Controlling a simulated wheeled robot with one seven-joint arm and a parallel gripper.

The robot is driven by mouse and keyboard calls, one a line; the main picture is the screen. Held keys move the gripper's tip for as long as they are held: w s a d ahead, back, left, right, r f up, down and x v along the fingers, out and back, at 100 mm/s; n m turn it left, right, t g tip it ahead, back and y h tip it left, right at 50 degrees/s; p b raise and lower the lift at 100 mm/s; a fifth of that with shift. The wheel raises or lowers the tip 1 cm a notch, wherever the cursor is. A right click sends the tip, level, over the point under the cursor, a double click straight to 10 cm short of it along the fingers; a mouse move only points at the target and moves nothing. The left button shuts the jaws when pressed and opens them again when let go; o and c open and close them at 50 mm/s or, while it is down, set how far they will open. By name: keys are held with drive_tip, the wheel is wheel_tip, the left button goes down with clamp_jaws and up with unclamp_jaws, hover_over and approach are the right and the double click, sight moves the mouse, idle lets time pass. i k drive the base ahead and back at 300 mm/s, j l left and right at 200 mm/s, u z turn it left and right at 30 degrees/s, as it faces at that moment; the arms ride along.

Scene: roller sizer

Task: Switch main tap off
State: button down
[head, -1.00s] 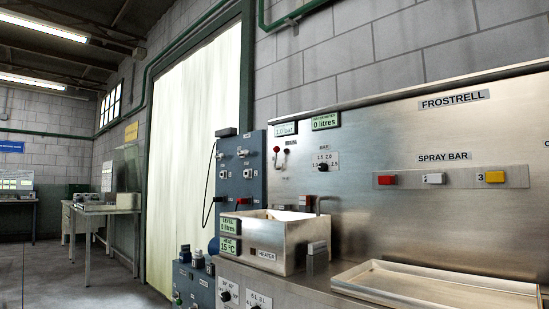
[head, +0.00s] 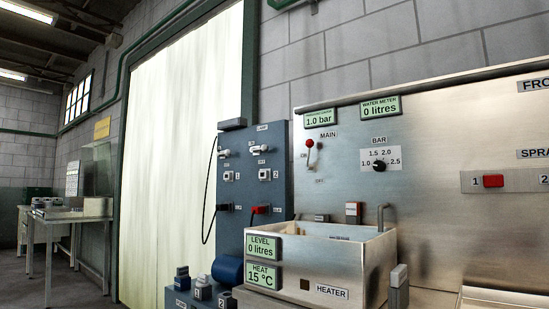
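The main tap (head: 310,144) is on the steel back panel in the head view, under the label MAIN (head: 328,134). It has a small red knob with a thin stem below it. A small label lies to its left and another below it, probably ON and OFF, but they are too small to read surely. I cannot tell surely which way the lever is set. The pressure display (head: 320,118) above reads 1.0 bar, and the water meter (head: 381,107) reads 0 litres. My gripper is not in view.
A steel basin (head: 340,252) with level and heat displays juts out below the tap. A blue switch panel (head: 252,185) with cables stands left of it, and a blue switch box (head: 197,298) below. A bar dial (head: 380,166) sits right of the tap. Open floor lies at left.

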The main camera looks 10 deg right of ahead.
sight(310, 143)
drive_tip(key=i+j+z, duration=0.1)
drive_tip(key=i+j, duration=1.05)
drive_tip(key=j, duration=0.15)
drive_tip(key=i+j+z, duration=0.15)
drive_tip(key=i+j, duration=0.4)
drive_tip(key=j, duration=0.15)
